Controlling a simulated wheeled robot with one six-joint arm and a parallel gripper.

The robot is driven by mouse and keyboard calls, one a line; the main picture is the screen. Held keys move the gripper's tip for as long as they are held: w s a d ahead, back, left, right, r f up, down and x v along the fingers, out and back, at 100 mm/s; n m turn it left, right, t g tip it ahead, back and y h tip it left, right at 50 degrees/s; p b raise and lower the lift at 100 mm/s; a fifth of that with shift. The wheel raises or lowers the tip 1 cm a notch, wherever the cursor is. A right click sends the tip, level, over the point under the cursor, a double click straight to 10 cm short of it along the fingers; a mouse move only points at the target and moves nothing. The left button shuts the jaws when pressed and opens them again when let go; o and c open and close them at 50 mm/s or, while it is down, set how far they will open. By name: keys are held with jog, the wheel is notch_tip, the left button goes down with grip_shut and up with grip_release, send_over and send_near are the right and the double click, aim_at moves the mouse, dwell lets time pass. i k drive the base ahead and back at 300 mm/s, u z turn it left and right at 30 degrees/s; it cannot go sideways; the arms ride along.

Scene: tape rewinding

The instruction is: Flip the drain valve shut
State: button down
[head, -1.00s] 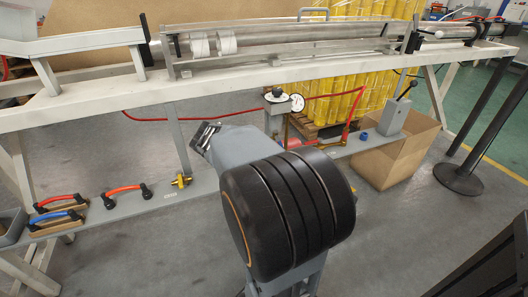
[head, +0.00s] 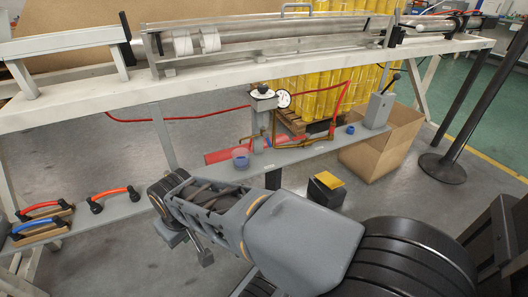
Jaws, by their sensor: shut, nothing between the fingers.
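My gripper (head: 166,188) is at the end of my grey arm, left of centre, over the front edge of the low grey shelf. It looks shut and empty, but its fingertips are hard to make out. No drain valve shows clearly. The part of the shelf where a small yellow valve showed earlier is covered by my gripper and wrist. Whether I touch that valve and how its handle lies cannot be seen. Copper pipework (head: 300,144) with a gauge (head: 283,99) and a dark knob (head: 262,90) stands farther right on the shelf.
Orange-handled (head: 113,194) and blue-handled (head: 40,222) tools lie on the shelf at left. A translucent blue cup (head: 240,158) and a blue cap (head: 350,130) stand on it farther right. A yellow-topped black block (head: 327,188) and a cardboard box (head: 372,155) are below.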

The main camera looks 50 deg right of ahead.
aim_at(266, 135)
jog(key=u, duration=1.7)
jog(key=k, duration=0.6)
jog(key=z, duration=0.8)
